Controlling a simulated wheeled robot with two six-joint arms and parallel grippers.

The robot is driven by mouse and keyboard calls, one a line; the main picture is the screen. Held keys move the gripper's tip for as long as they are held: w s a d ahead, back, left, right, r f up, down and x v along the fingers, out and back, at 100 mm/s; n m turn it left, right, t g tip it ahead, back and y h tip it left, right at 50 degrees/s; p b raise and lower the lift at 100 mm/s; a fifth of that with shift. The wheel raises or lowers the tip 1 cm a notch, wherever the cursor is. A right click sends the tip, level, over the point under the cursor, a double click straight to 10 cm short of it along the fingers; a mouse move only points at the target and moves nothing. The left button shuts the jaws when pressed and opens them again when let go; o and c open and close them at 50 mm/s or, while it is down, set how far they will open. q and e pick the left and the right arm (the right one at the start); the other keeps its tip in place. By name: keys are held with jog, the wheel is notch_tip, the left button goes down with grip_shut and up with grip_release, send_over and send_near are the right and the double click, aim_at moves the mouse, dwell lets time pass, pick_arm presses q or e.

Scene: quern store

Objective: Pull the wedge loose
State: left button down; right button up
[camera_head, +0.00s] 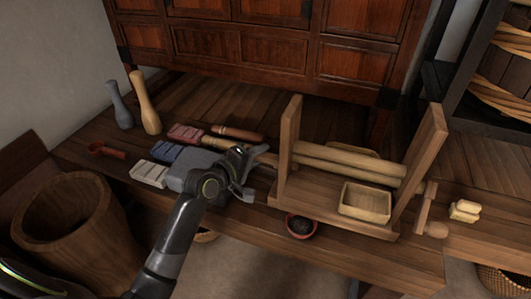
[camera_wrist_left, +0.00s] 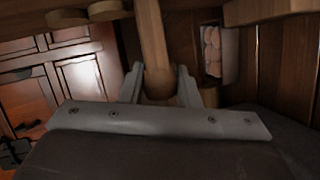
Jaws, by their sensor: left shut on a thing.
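A wooden frame (camera_head: 290,150) with two upright boards and two rollers stands on the bench. A light wooden piece (camera_head: 266,158), which I take for the wedge, sticks out at its left upright. My left gripper (camera_head: 246,172) is shut on this piece just left of the frame. In the left wrist view the piece (camera_wrist_left: 153,40) runs up from between my fingertips (camera_wrist_left: 160,84), with a rounded end between them. How deep it sits in the frame is hidden. My right gripper is not in view.
A wooden tray (camera_head: 366,215) sits at the frame's front, with a dark-filled bowl (camera_head: 300,226) by the bench edge. A wooden handle (camera_head: 425,208) is at the frame's right. Several blocks (camera_head: 150,173) and two bottle-shaped pieces (camera_head: 145,103) stand left. A cabinet (camera_head: 270,45) closes the back.

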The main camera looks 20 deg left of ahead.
pick_arm(q)
jog(key=shift+a, duration=0.1)
jog(key=c, duration=1.4)
grip_release()
jog(key=shift+a, duration=0.1)
jog(key=o, duration=0.3)
jog(key=shift+a, duration=0.15)
jog(key=shift+s, duration=0.1)
